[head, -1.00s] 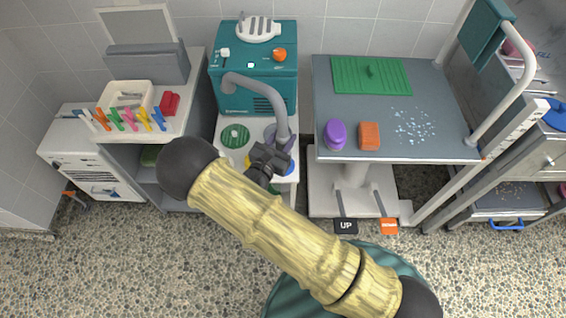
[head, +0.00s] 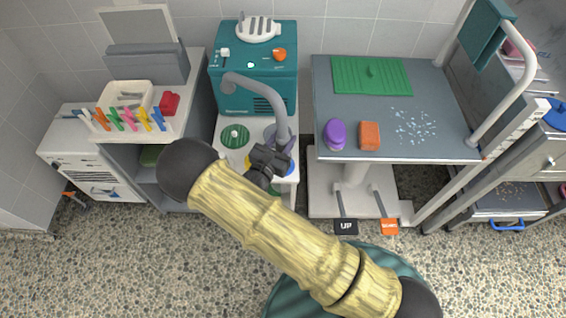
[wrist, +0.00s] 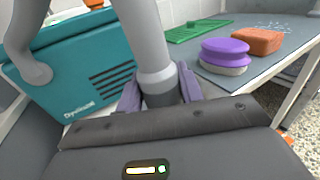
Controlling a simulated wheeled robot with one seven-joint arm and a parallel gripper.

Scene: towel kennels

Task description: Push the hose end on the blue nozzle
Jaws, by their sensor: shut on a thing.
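The grey hose (head: 239,92) arches up from the teal dryer and bends down to its grey hose end (wrist: 159,88). My gripper (head: 276,150) is shut on the hose end, with lavender fingers on both sides of it in the wrist view (wrist: 160,92). The hose points down over the white shelf. A bit of blue, apparently the blue nozzle (head: 291,169), shows just right of my gripper. Most of it is hidden by my gripper and arm. The wrist view does not show the hose's lower tip, so I cannot tell whether it touches the nozzle.
The teal dryer (head: 230,98) stands behind the shelf. A green round piece (head: 235,136) lies left of my gripper, with a yellow piece partly hidden nearby. The grey table (head: 400,100) at right carries a purple brush (head: 335,133) and an orange block (head: 369,136).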

